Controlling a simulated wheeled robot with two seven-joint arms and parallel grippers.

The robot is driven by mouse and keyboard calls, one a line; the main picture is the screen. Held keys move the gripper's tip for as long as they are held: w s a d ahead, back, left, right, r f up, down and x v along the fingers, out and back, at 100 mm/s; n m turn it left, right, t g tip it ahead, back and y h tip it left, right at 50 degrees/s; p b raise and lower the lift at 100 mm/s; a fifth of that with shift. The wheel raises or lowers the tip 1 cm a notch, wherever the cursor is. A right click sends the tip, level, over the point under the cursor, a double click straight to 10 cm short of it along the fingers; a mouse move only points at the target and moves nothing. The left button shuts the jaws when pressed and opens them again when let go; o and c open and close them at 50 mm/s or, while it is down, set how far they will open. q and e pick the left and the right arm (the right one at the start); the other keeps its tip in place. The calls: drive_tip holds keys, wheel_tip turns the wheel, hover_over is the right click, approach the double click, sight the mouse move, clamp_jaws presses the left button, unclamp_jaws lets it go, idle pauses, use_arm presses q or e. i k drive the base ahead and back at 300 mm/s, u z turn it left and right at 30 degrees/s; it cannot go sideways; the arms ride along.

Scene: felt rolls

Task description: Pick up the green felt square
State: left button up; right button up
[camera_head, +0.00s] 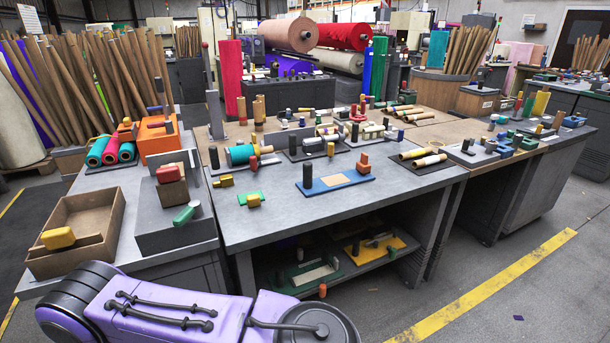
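A small flat green piece, which looks like the green felt square (242,198), lies on the near left part of the grey middle table (310,222). Neither of my grippers shows in the head view. A purple and black arm link, mine, crosses the bottom left, well in front of the table.
A blue board (335,184) with a dark cylinder (307,174) lies to the right. A brown tray (113,213) and a grey box (175,238) stand at left. The table's front strip is clear.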

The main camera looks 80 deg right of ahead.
sight(253, 200)
drive_tip(key=z, duration=2.6)
